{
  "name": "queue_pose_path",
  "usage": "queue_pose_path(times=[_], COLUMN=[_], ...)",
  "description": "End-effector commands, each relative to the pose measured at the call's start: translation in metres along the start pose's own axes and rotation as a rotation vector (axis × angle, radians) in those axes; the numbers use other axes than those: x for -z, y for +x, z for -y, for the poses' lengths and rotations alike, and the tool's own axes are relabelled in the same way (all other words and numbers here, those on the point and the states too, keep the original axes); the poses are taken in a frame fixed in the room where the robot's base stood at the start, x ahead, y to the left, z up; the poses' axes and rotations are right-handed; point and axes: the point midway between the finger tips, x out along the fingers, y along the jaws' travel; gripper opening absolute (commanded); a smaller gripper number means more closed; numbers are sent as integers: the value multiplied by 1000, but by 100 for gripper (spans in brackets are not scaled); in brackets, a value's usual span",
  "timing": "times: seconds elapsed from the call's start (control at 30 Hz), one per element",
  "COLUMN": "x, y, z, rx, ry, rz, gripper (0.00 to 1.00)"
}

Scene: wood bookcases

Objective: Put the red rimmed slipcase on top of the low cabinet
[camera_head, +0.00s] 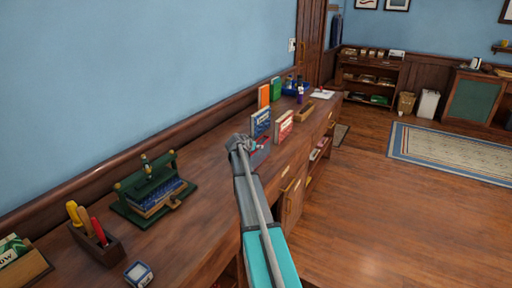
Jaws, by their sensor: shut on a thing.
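My gripper (240,145) is over the long wood cabinet (215,152), seen from behind with its fingers mostly hidden by my arm. It is shut on a small dark thing with a red edge, the red rimmed slipcase (262,153), which shows just right of the gripper. The slipcase is partly hidden, and I cannot tell whether it touches the cabinet top. A low open-shelved cabinet (368,65) stands against the far wall with small things on top. I cannot tell which of the two is the low cabinet meant.
A blue book (261,122) and a red-and-white book (284,126) stand just beyond the gripper, with a wooden tray (304,113) past them. A green press (150,190) and a tool holder (97,244) stand at the near left. The floor (400,215) at the right is clear.

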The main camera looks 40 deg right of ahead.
Motion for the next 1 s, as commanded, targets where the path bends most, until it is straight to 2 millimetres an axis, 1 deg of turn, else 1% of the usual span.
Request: queue_pose_path(times=[0.03,0.17,0.2,0.77,0.87,1.0], x=[-2,-1,-1,1,2,2], y=[1,0,0,-1,-8,-24], z=[0,0,0,1,0,0], rx=[0,0,0,1,1,1], ry=[0,0,0,0,-1,0], rz=[0,0,0,0,0,0], gripper=[64,88,95,96,96,96])
